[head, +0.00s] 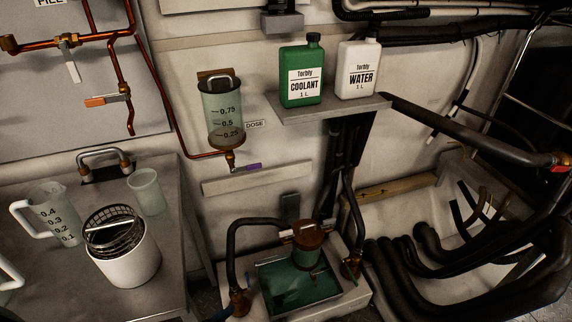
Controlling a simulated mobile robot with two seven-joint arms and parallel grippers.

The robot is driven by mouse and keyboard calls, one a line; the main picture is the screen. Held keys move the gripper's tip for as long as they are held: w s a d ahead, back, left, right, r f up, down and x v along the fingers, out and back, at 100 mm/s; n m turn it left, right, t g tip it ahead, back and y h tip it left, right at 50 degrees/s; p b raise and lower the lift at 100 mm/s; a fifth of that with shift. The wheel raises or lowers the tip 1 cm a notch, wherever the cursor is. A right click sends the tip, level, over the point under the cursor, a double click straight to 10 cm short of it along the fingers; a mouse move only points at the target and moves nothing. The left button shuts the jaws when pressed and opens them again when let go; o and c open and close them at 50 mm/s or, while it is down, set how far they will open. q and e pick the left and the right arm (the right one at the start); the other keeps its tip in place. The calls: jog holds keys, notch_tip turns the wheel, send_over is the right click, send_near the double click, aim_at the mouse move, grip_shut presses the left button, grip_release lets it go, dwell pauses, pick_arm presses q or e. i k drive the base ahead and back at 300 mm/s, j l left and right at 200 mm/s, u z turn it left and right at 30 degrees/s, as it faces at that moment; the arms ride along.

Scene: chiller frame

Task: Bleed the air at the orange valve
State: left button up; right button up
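The orange valve (97,101) sits on a copper pipe at the upper left of the head view. Its orange lever points left, crosswise to the pipe, which runs downward. Below the valve the copper pipe ends in a short open spout (130,129) above the bench. A white-handled valve (72,69) hangs from the horizontal copper pipe nearby, its lever pointing down. A clear dosing cylinder (222,110) with a dark lid and volume marks is on the wall, with a purple-handled valve (247,168) under it. Neither of my grippers is in view.
The metal bench (165,270) holds a measuring jug (50,212), a clear cup (147,191) and a white container (123,258) with a wire basket. Green coolant (302,78) and white water (358,72) bottles stand on a shelf (325,109). Black hoses crowd the lower right.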

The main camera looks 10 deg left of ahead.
aim_at(100, 101)
jog(key=u, duration=1.4)
jog(key=k+l+z, duration=0.25)
jog(key=l+z, duration=0.15)
